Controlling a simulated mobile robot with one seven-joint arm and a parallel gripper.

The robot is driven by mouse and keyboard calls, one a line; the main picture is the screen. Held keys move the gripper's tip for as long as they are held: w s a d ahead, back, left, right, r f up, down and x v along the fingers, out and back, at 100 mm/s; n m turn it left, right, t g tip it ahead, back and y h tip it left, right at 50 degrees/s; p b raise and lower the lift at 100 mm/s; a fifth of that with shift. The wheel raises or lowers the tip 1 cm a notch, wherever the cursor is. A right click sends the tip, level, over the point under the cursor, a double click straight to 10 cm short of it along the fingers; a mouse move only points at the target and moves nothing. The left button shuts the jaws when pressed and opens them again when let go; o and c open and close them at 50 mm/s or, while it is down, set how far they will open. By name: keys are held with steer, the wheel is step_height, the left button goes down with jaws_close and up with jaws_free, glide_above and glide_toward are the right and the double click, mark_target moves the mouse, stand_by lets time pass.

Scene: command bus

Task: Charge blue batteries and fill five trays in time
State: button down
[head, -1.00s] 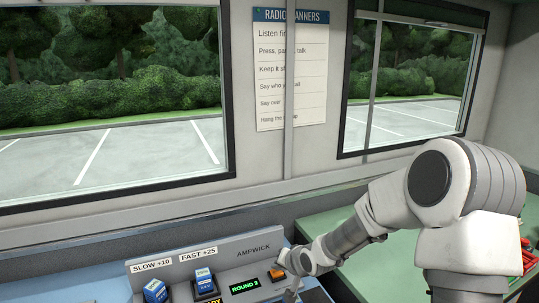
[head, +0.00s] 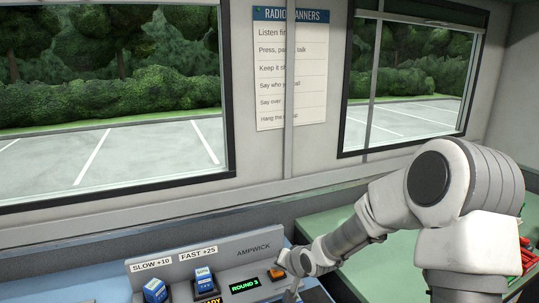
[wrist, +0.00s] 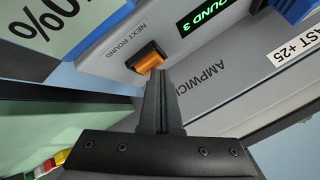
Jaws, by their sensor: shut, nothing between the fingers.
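The grey AMPWICK charger (head: 262,263) stands at the lower middle of the head view. One blue battery (head: 155,290) sits at its SLOW +10 slot and another blue battery (head: 205,281) at its FAST +25 slot. The green display (head: 244,285) reads ROUND 3. The orange NEXT ROUND button (head: 277,273) is at its right end. In the wrist view, my gripper (wrist: 160,78) is shut and empty, its tips at the lower edge of the orange button (wrist: 149,58). I cannot tell whether they touch. No trays can be made out.
A green worktop (head: 400,258) lies to the right, with red items (head: 527,262) at its far right edge. My arm covers part of it. A panel with a percent figure (wrist: 52,25) shows at the wrist view's upper left. A wall poster (head: 290,75) hangs between the windows.

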mark_target(278, 274)
steer(key=shift+r+p, duration=0.45)
steer(key=shift+r, duration=0.15)
step_height(278, 274, up, 6)
steer(key=p, duration=0.5)
stand_by(0.4)
